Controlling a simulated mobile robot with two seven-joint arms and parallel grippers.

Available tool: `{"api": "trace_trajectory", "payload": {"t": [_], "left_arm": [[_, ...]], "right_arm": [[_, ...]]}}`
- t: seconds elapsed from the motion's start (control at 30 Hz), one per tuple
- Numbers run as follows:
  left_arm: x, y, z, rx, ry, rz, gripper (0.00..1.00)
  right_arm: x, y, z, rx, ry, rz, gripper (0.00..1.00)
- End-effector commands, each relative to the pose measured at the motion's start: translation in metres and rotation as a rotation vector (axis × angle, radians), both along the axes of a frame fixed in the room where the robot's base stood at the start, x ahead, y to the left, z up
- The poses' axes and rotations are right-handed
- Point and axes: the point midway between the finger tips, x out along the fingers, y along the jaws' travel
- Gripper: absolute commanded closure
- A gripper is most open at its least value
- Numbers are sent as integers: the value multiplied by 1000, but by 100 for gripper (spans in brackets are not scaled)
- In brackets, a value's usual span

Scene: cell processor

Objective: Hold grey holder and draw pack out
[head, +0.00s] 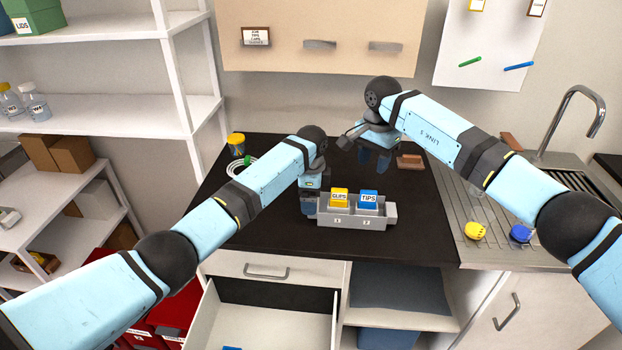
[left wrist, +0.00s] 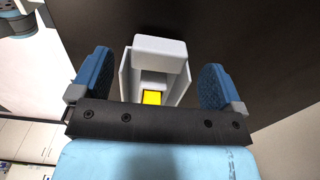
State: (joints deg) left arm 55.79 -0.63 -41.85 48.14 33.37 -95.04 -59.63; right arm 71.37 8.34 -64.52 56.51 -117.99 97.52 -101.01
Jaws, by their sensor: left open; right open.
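The grey holder (head: 352,220) sits on the black worktop with two slots marked 1 and 2. A yellow pack labelled CLIPS (head: 339,196) stands in slot 1 and a blue pack labelled TIPS (head: 368,199) in slot 2. My left gripper (head: 308,205) is open at the holder's left end. In the left wrist view its blue fingers lie either side of the grey holder (left wrist: 159,50), with gaps; the yellow pack (left wrist: 151,97) shows partly. My right gripper (head: 376,160) is open and empty, above the worktop behind the holder.
A brown block (head: 410,162) lies on the worktop behind right. A yellow-lidded jar (head: 236,145) and a coiled white cable (head: 244,167) are at the back left. An open drawer (head: 265,325) juts out below. The sink drainboard is right. The worktop's front is clear.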

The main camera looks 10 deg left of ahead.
Motion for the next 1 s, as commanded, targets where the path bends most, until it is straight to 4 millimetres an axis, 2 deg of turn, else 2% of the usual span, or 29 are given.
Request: {"api": "trace_trajectory", "payload": {"t": [0.1,0.3,0.63,0.67,0.9,0.93,0.97,1.0], "left_arm": [[-1,0,-20,1,1,0,6],[0,0,-38,1,0,2,6],[0,0,-42,0,-1,1,6],[0,0,-42,0,-1,1,9],[0,0,-41,0,-1,1,62],[0,0,-41,0,-1,1,62],[0,0,-41,0,-1,1,43],[0,0,-41,0,-1,1,53]], "right_arm": [[0,0,0,0,0,0,57],[0,0,0,0,0,0,57],[0,0,0,0,0,0,57],[0,0,0,0,0,0,57],[0,0,0,0,0,0,57],[0,0,0,0,0,0,57],[0,0,0,0,0,0,57],[0,0,0,0,0,0,57]]}}
